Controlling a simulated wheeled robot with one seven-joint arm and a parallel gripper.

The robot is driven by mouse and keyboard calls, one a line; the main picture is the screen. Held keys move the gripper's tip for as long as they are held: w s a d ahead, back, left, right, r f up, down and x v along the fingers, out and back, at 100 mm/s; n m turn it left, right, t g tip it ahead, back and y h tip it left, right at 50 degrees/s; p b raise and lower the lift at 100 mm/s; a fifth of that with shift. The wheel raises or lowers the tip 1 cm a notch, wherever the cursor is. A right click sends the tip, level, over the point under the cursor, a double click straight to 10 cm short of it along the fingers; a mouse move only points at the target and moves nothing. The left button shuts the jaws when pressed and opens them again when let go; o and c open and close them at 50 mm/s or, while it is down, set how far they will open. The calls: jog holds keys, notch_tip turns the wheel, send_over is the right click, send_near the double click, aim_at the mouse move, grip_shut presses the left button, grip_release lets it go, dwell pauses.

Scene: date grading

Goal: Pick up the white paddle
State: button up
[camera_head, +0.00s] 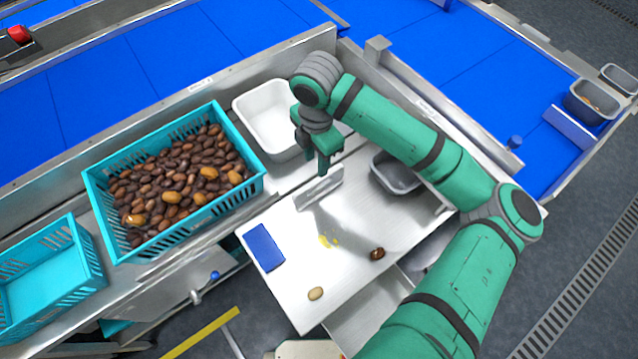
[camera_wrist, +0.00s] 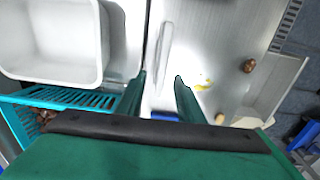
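A long, narrow, pale grey-white piece (camera_head: 320,188) stands on the steel worktop (camera_head: 350,215), below my gripper (camera_head: 323,168) in the head view. It is the only paddle-like thing I see, but its shape is not clear enough to be sure it is the white paddle. In the wrist view this piece (camera_wrist: 163,55) is a pale bar just beyond my gripper (camera_wrist: 159,79), roughly in line with the gap between the fingers. My gripper is open and empty, with its fingers apart, above the worktop.
A white tub (camera_head: 250,108) stands behind, and a grey tub (camera_head: 396,187) to the right. A teal crate (camera_head: 105,205) of dates is at left. A blue pad (camera_head: 263,248), a yellow smear (camera_head: 328,241), a brown date (camera_head: 377,253) and a pale date (camera_head: 316,293) lie on the worktop.

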aim_at(319, 179)
jog(key=shift+s+d+f, duration=0.1)
jog(key=shift+d+f, duration=0.1)
jog(key=shift+f, duration=0.2)
notch_tip(319, 179, down, 10)
jog(key=shift+d+r, duration=0.1)
jog(key=shift+d, duration=0.05)
grip_shut()
